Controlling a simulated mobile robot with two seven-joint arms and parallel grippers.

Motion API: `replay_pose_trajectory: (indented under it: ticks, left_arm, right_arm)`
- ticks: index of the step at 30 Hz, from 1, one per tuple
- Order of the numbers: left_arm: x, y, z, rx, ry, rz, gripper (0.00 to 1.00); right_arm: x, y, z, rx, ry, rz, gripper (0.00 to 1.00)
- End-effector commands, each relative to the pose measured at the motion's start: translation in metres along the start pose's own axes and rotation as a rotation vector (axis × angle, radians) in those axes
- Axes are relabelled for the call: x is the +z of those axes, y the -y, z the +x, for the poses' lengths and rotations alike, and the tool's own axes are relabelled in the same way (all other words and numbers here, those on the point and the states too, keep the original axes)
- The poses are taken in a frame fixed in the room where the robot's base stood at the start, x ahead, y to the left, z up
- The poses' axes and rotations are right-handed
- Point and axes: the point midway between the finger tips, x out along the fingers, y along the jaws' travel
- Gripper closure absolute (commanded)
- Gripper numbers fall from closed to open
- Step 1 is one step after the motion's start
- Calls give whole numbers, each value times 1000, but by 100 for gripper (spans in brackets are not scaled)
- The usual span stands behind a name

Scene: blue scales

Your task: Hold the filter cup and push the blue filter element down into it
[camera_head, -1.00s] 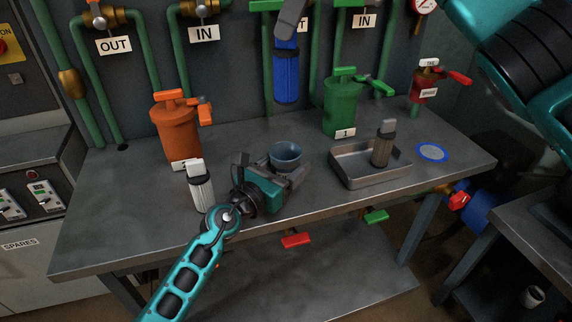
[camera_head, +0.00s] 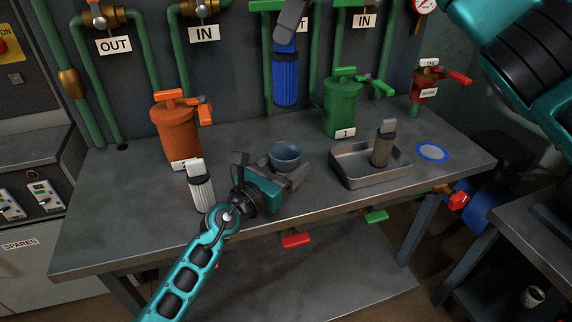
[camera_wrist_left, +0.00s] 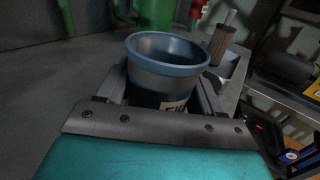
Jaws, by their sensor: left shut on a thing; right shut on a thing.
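The filter cup (camera_head: 285,152) is a round grey-blue open cup, upright at the middle of the bench. My left gripper (camera_head: 285,176) is shut on it from the front. In the left wrist view the cup (camera_wrist_left: 168,68) sits between the fingers with its mouth open upward; I see nothing standing out of it. Much of the right gripper is out of frame.
A white-capped filter (camera_head: 200,188) stands left of my left gripper. A metal tray (camera_head: 345,178) with a brown filter (camera_head: 382,150) is to the right, near a blue ring (camera_head: 432,152). Orange (camera_head: 176,132) and green (camera_head: 342,105) housings stand behind.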

Motion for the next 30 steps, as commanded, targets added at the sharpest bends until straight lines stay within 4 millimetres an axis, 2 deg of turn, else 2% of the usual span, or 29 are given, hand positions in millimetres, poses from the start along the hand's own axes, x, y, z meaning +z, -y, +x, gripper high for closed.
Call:
replay_pose_trajectory:
  ticks: [30]
  left_arm:
    - [0,0,0,0,-1,0,66]
  right_arm:
    - [-24,0,58,1,0,0,100]
